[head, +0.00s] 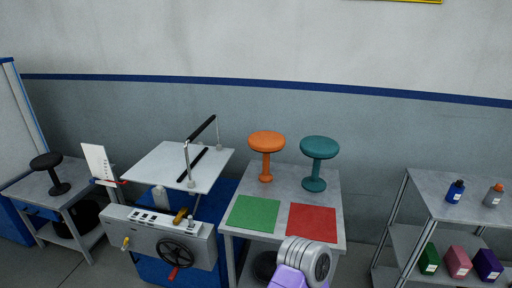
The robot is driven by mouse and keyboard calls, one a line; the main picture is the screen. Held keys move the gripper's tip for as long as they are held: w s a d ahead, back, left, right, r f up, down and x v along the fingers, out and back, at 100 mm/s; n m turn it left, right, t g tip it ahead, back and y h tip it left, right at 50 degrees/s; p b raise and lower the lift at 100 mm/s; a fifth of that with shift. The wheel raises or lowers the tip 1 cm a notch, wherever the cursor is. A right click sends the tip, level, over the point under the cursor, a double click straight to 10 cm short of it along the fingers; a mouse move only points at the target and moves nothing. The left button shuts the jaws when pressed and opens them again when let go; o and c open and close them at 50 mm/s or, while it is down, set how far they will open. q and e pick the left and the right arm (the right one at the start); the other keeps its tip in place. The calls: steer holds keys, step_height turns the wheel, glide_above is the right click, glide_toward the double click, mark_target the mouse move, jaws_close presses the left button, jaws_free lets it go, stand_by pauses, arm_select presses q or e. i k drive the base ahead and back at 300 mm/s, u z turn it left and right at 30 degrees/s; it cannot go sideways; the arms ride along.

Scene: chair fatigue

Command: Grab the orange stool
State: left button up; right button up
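The orange stool (266,150) stands upright at the back left of a grey table. It has a round seat, a thin stem and a small round base. A teal stool (318,160) of similar shape stands upright close to its right, apart from it. Neither of my grippers shows in the head view, so I cannot see their fingers or whether they hold anything. Nothing is touching the orange stool.
The grey table (285,220) bears a green mat (254,213) and a red mat (313,223) in front of the stools. A machine with a handwheel (176,253) and white plate (165,160) stands left. A black stool (50,172) is far left. A shelf (440,208) with bottles stands right.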

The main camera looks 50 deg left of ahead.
mark_target(267, 142)
steer(key=u, duration=1.95)
